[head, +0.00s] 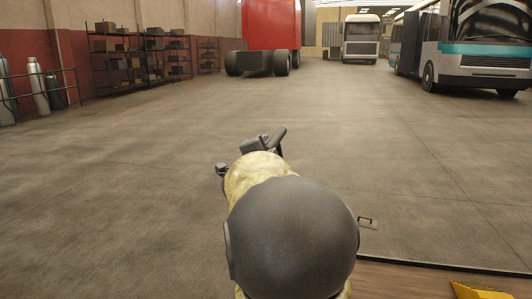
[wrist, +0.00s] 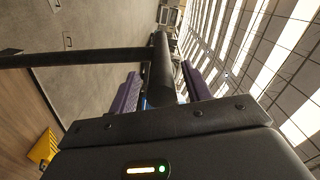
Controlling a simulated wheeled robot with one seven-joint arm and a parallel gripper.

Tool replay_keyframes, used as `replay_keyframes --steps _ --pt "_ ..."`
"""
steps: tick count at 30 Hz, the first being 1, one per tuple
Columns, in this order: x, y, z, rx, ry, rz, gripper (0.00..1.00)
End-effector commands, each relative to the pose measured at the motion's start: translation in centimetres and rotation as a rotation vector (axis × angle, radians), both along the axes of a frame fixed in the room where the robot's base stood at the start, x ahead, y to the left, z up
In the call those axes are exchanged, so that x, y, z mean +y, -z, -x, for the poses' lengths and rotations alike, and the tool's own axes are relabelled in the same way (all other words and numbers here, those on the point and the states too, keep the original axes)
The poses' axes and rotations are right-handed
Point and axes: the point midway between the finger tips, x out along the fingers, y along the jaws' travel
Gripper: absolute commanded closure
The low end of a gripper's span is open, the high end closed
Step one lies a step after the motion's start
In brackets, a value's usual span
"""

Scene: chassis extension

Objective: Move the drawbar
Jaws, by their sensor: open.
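A dark bar, apparently the drawbar (wrist: 75,58), runs in from the left of the wrist view and meets a thick dark cylinder (wrist: 161,75). My gripper (wrist: 160,90) is open, with one purple finger on each side of the cylinder in the picture. Gaps show between the cylinder and the fingers; I cannot tell how deep it sits between them. In the head view my own arm covers the middle, and dark parts of my gripper (head: 262,143) show beyond it. I cannot make out the drawbar clearly there.
The grey floor (head: 420,160) is wide and clear. A wooden surface (head: 400,280) with a yellow piece (head: 478,291) lies at lower right. Shelves (head: 120,60) and gas cylinders (head: 38,88) stand left; a red truck (head: 271,25) and buses (head: 480,50) stand far back.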

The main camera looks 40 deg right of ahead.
Motion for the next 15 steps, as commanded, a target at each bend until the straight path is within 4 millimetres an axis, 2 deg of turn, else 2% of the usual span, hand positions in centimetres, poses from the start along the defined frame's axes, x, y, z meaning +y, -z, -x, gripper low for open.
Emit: replay_keyframes --steps 7,15 --pt "1.5 -0.2 0.9 -0.001 -0.004 0.000 0.51" --pt "5.5 -0.2 4.0 -0.002 -0.005 -0.001 0.51"
